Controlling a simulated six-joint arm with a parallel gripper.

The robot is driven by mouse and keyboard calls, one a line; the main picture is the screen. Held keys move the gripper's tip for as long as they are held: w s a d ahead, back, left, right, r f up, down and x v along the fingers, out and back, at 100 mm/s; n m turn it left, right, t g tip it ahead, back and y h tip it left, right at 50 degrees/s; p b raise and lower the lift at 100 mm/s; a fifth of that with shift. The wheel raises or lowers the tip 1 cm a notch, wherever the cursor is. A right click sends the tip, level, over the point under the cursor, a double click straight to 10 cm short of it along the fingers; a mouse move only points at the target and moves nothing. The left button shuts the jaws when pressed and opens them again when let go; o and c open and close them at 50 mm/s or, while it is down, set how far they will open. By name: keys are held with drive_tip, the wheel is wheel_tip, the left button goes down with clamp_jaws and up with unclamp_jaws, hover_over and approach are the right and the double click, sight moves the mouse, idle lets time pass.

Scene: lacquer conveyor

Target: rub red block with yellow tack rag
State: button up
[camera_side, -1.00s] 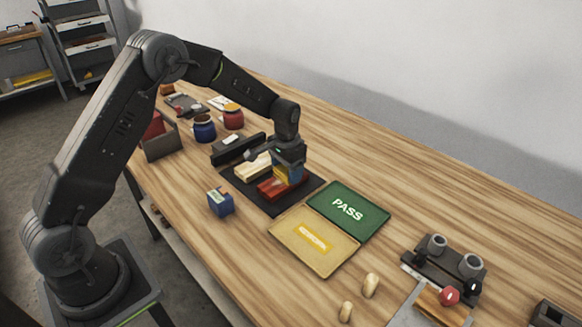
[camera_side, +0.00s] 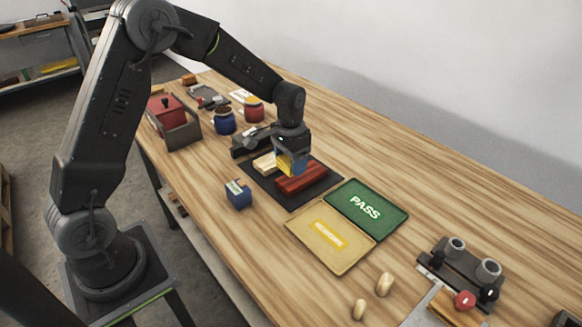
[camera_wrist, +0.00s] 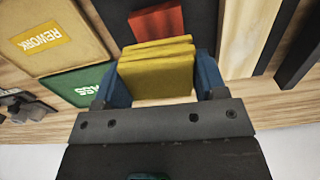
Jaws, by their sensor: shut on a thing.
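The red block (camera_side: 302,180) lies on a dark mat (camera_side: 322,186) beside a pale wood block. In the wrist view, part of the red block (camera_wrist: 156,22) shows beyond the rag. The folded yellow tack rag (camera_wrist: 157,70) is between the blue fingers of my gripper (camera_wrist: 161,68), which is shut on it. In the side view, my gripper (camera_side: 291,163) points down with the rag (camera_side: 284,162) at the upper-left end of the red block. The fingers hide part of the rag, and I cannot tell whether it touches the block.
The pale wood block (camera_side: 264,162) is close to the left of my gripper. A green PASS tray (camera_side: 387,226) and tan REWORK tray (camera_side: 303,241) lie to the right. A small blue box (camera_side: 239,196) stands in front. Jars and a red-lidded box (camera_side: 166,110) stand further left.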

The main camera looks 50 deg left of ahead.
drive_tip(key=shift+r, duration=1.9)
